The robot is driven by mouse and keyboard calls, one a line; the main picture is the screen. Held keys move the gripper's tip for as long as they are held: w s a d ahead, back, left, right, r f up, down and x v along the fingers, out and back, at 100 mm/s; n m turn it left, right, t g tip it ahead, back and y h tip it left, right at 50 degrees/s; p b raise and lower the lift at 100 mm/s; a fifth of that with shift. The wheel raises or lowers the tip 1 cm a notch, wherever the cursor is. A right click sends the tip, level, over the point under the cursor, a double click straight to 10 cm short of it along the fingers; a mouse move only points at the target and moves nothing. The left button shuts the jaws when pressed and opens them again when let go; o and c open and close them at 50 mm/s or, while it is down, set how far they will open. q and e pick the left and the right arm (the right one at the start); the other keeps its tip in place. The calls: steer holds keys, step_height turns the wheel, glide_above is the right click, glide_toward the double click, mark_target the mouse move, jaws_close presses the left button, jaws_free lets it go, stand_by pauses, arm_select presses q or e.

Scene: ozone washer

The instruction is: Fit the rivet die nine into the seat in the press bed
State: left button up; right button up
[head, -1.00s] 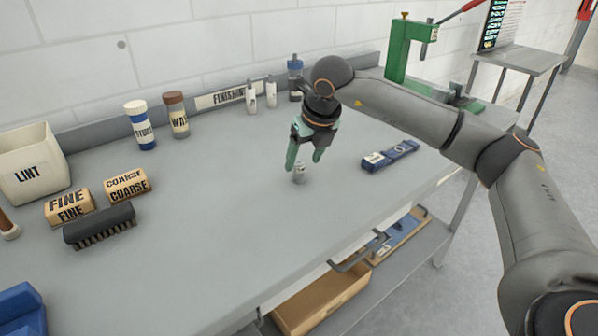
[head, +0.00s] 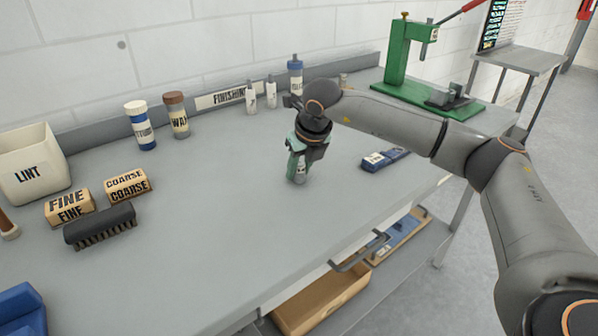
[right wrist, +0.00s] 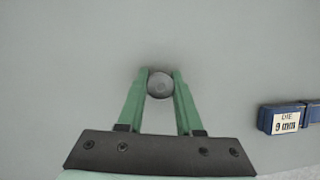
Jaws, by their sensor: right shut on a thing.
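The rivet die (head: 300,176) is a small grey metal cylinder standing upright on the grey bench near its middle. My right gripper (head: 298,166) points down over it, its green fingers closed around it. In the right wrist view the round top of the die (right wrist: 160,85) sits between the tips of the right gripper (right wrist: 160,80). The green press (head: 397,55) with a red lever stands at the far right end of the bench. Its dark bed (head: 447,101) shows on the green base; the seat is too small to make out. My left gripper is out of view.
A blue die box (head: 384,159), labelled "DIE 9 mm" in the wrist view (right wrist: 284,119), lies right of the gripper. Several bottles stand along the back wall. A brush (head: 100,227), two labelled blocks and a lint bin (head: 30,165) are at left. The front middle is clear.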

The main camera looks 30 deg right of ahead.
jaws_close()
steer(key=shift+r, duration=0.1)
